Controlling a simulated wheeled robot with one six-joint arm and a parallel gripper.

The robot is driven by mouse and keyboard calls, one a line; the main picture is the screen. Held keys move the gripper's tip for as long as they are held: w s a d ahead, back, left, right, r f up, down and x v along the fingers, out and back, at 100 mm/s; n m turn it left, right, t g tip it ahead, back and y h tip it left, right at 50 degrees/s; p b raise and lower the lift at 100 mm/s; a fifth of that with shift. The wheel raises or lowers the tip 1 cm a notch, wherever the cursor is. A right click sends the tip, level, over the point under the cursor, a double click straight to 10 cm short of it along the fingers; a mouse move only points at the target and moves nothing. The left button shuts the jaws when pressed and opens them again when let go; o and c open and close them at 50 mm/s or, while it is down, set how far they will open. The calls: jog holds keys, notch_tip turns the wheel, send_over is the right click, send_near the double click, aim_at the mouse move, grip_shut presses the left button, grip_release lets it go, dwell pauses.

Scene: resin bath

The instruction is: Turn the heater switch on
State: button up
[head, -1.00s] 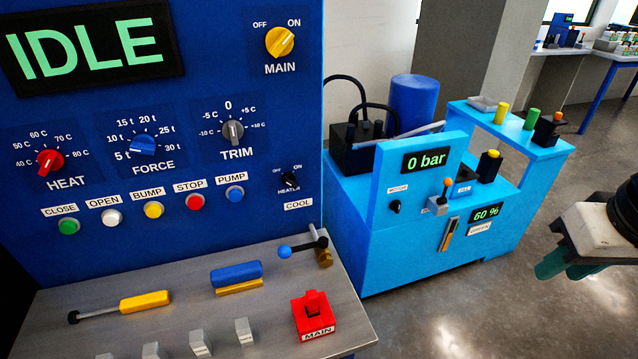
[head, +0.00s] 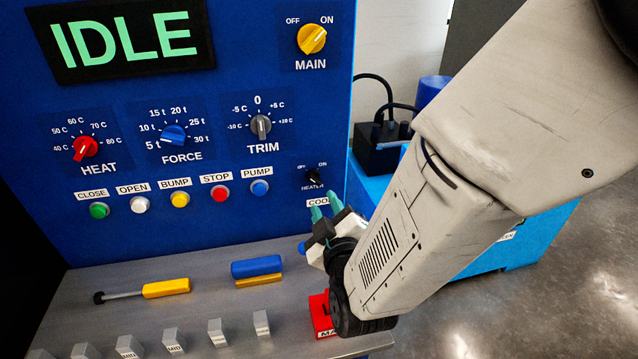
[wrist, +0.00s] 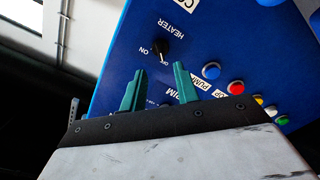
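The heater switch (head: 313,177) is a small black rotary knob at the lower right of the blue panel, between OFF and ON labels. It also shows in the wrist view (wrist: 160,49), upside down, with its pointer apparently towards OFF. My gripper (head: 326,204) has two green fingers and is just below the switch in the head view. In the wrist view the fingers (wrist: 158,80) stand apart with nothing between them, and the knob is beyond their tips. The fingers partly cover the COOL label in the head view.
The blue pump button (head: 260,187) and TRIM knob (head: 261,125) are left of the switch.

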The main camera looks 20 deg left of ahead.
aim_at(314, 182)
jog(key=x, duration=0.7)
jog(key=shift+w+a, duration=0.2)
jog(key=shift+a, duration=0.15)
grip_shut()
